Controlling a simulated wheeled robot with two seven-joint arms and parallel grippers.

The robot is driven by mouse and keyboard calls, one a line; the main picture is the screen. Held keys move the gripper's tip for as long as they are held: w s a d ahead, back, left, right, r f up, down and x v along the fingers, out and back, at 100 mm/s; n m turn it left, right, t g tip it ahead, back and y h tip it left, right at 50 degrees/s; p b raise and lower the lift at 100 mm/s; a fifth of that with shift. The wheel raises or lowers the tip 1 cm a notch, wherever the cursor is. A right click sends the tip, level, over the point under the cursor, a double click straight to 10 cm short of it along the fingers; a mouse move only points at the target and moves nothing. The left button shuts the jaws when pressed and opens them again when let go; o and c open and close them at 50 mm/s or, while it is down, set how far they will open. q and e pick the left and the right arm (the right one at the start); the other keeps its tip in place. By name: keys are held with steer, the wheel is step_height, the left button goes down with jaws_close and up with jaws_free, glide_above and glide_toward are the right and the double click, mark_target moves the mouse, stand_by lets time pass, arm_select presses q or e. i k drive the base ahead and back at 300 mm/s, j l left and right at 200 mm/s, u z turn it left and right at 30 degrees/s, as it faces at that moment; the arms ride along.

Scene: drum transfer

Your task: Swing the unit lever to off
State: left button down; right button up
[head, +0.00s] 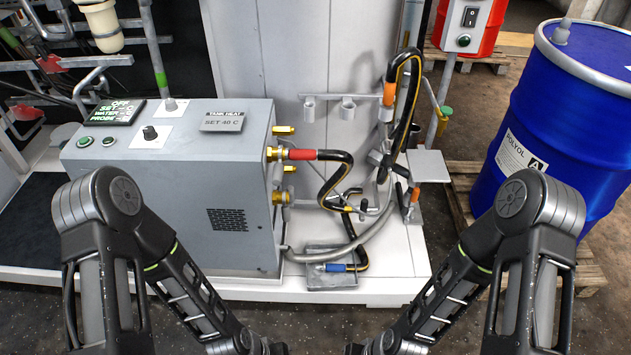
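The grey heating unit (175,190) stands on a white platform at the left. A long pale lever-like rod (153,45) with a green band rises steeply from a white plate (172,109) on the unit's top and leaves the picture at the top edge. I cannot tell for certain that this rod is the unit lever. A black knob (150,132) sits in front of it. Both my arms reach down to the bottom edge in front of the unit. Their grippers are below the picture and do not show.
A hose with a red sleeve (302,154) joins the unit's right side. A hose with a blue end (336,267) lies on a small tray. Hose hooks (347,107) line the white panel. A blue drum (562,120) stands on a pallet at the right.

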mark_target(291, 188)
steer(key=i+l, duration=0.15)
steer(key=l, duration=0.2)
steer(key=i+l, duration=0.2)
steer(key=l, duration=0.15)
steer(key=i+l, duration=0.15)
steer(key=l, duration=0.25)
steer(key=i+l+u, duration=0.1)
steer(key=l, duration=0.25)
steer(key=i+l, duration=0.2)
steer(key=l, duration=0.15)
steer(key=i+l, duration=0.15)
steer(key=l, duration=0.25)
steer(key=i+l, duration=0.2)
steer(key=l, duration=0.15)
